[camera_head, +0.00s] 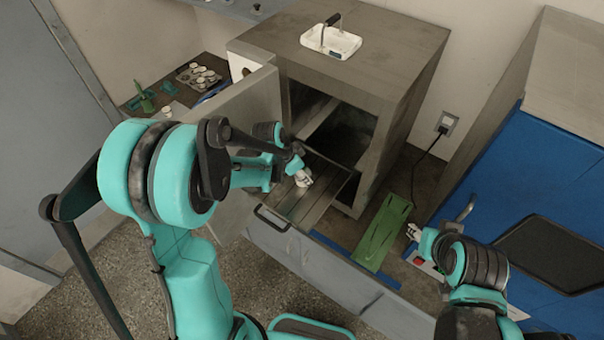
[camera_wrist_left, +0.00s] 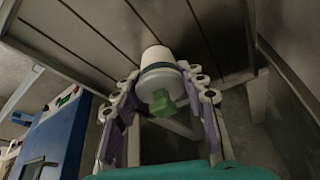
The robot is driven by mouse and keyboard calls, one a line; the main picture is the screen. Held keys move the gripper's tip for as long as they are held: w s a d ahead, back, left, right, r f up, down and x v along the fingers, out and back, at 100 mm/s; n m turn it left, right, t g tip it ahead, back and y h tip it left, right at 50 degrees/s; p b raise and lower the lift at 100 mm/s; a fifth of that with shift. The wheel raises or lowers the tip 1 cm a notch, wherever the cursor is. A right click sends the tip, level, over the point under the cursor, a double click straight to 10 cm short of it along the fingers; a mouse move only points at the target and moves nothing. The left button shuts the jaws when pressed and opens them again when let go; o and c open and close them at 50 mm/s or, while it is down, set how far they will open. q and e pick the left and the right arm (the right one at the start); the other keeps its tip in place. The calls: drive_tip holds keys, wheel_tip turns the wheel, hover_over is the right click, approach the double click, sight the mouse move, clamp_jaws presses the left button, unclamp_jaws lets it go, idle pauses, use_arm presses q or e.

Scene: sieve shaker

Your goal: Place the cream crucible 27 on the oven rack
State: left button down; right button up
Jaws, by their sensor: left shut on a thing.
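The cream crucible (camera_wrist_left: 157,62) shows between the fingers of my left gripper in the left wrist view, with a small green piece (camera_wrist_left: 162,103) at its near end. My left gripper (camera_wrist_left: 160,88) is shut on it. In the head view my left gripper (camera_head: 303,178) is over the pulled-out oven rack (camera_head: 322,196). I cannot tell whether the crucible touches the rack, and its number is not readable. My right gripper (camera_head: 413,232) is at the right, near the green board; its finger opening is too small to judge.
The oven (camera_head: 400,75) is open, its door (camera_head: 250,110) swung left. A white tray (camera_head: 335,42) sits on top. A green board (camera_head: 382,232) lies right of the rack. Small dishes (camera_head: 195,75) stand at the back left. A blue cabinet (camera_head: 535,175) is at the right.

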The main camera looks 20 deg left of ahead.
use_arm(q)
drive_tip(key=shift+s, duration=0.1)
drive_tip(key=shift+f, duration=0.15)
drive_tip(key=c, duration=0.9)
unclamp_jaws()
drive_tip(key=shift+r, duration=0.25)
drive_tip(key=p+v, duration=0.1)
drive_tip(key=v, duration=1)
drive_tip(key=s+r+n+t+y, duration=0.1)
drive_tip(key=s+n, duration=0.1)
drive_tip(key=s, duration=0.2)
drive_tip(key=s+r+n+t+y, duration=0.1)
drive_tip(key=s+r+n, duration=0.1)
drive_tip(key=s, duration=0.3)
drive_tip(key=s+r+n+t+y, duration=0.1)
drive_tip(key=s+n, duration=0.3)
drive_tip(key=s, duration=0.1)
drive_tip(key=shift+d+r+t, duration=0.15)
drive_tip(key=shift+r+t, duration=0.1)
drive_tip(key=shift+t, duration=0.05)
